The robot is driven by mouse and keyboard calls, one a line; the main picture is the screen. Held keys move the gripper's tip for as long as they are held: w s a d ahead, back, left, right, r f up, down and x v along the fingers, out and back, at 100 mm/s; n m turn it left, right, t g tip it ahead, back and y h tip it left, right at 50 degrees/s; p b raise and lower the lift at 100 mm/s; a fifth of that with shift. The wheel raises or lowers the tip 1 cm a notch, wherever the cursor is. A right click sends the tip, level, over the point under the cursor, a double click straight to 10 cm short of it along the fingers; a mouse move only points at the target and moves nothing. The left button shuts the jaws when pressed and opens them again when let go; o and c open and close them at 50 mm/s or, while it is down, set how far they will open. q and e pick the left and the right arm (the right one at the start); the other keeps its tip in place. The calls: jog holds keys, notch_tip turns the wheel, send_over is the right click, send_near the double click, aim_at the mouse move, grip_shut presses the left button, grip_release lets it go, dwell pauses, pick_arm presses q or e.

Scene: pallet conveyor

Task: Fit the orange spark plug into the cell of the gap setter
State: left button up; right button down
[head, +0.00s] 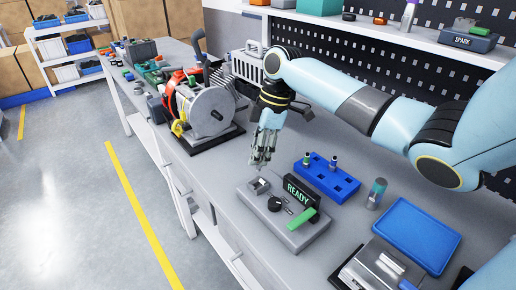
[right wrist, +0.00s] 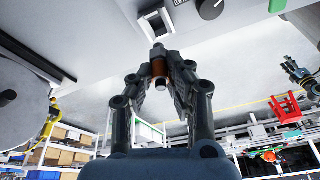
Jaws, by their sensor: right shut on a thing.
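My right gripper (head: 262,160) is over the near-left part of the gap setter (head: 292,238), a grey block on the bench. In the right wrist view, the right gripper (right wrist: 160,72) is shut on the orange spark plug (right wrist: 160,66), its orange-brown body between the fingertips. The plug's far end points at the cell (right wrist: 155,22), a small square block with an opening. The cell (head: 259,185) sits just below the fingers in the head view. I cannot tell whether plug and cell touch. The plug is hard to make out in the head view. My left gripper is not in the head view.
The READY display (head: 298,190), a black knob (head: 274,204) and a green piece (head: 302,219) sit beside the cell. A blue rack (head: 330,181) with two small plugs stands behind. An engine with a grey drum (head: 210,112) stands left; a blue tray (head: 418,235) lies right.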

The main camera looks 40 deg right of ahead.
aim_at(258, 170)
jog(key=shift+f+b, duration=0.3)
jog(key=shift+f, duration=0.4)
jog(key=shift+f+b, duration=0.55)
jog(key=shift+b, duration=0.25)
jog(key=shift+f+b, duration=0.35)
jog(key=shift+f, duration=0.4)
jog(key=shift+f+b, duration=0.45)
jog(key=shift+f, duration=0.55)
jog(key=c, duration=1.2)
grip_release()
jog(key=shift+r, duration=0.15)
